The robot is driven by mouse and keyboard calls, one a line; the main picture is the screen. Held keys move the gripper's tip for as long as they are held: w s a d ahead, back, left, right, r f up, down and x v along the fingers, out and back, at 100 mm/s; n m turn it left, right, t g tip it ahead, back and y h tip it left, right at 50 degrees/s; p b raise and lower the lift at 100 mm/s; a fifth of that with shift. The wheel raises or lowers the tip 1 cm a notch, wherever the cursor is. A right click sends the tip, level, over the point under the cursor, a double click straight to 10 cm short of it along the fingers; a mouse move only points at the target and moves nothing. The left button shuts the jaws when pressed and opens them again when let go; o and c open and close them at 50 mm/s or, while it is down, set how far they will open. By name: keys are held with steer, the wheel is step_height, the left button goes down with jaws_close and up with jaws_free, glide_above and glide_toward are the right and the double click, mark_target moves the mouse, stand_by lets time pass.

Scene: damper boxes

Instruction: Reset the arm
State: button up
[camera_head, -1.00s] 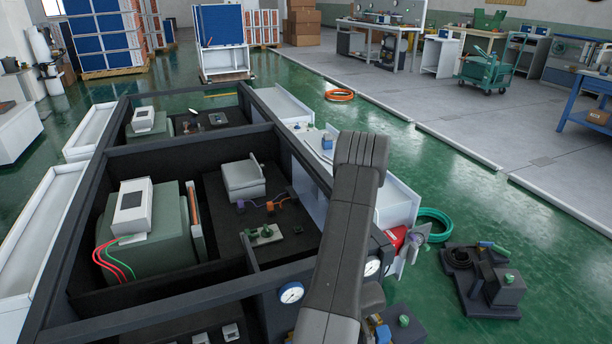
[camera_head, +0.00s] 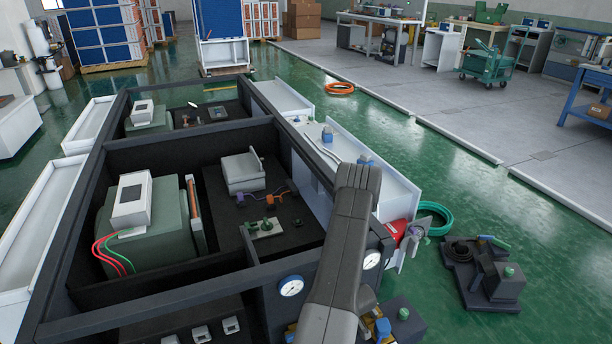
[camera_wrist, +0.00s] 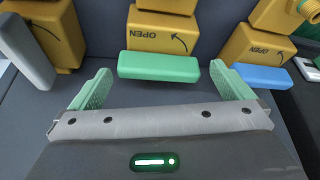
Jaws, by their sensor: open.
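In the wrist view my gripper (camera_wrist: 159,71) is open, its two pale green fingers spread wide with nothing held. A green handle bar (camera_wrist: 160,66) lies just past the fingertips, between them in the picture; no contact is visible. It sits in front of a yellow block marked OPEN with an arrow (camera_wrist: 163,30). A second yellow block with a blue bar (camera_wrist: 262,77) is at the right, and another yellow block with a grey bar (camera_wrist: 25,50) is at the left. In the head view my arm (camera_head: 340,250) reaches down along the box's right side; its gripper is hidden there.
A large black-framed open box (camera_head: 140,154) fills the left and centre, holding grey-green units and small parts. White ledges (camera_head: 385,180) flank it. A green hose coil (camera_head: 434,218) and a dark fixture (camera_head: 485,275) lie on the floor at right. The green floor beyond is mostly clear.

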steer(key=shift+d+r+n+g+y+p, duration=0.15)
steer(key=shift+n+g+y+p, duration=0.3)
steer(key=shift+n+p, duration=0.9)
steer(key=d+r+m+h+p, duration=0.1)
steer(key=d+r+p, duration=0.1)
steer(key=r, duration=0.4)
steer(key=s+d+r+m+t+p, duration=0.1)
steer(key=d+r+p, duration=0.1)
steer(key=d+r, duration=0.3)
steer(key=shift+s+r+h, duration=0.2)
steer(key=shift+r+h, duration=0.15)
steer(key=shift+r, duration=0.5)
steer(key=shift+m, duration=0.25)
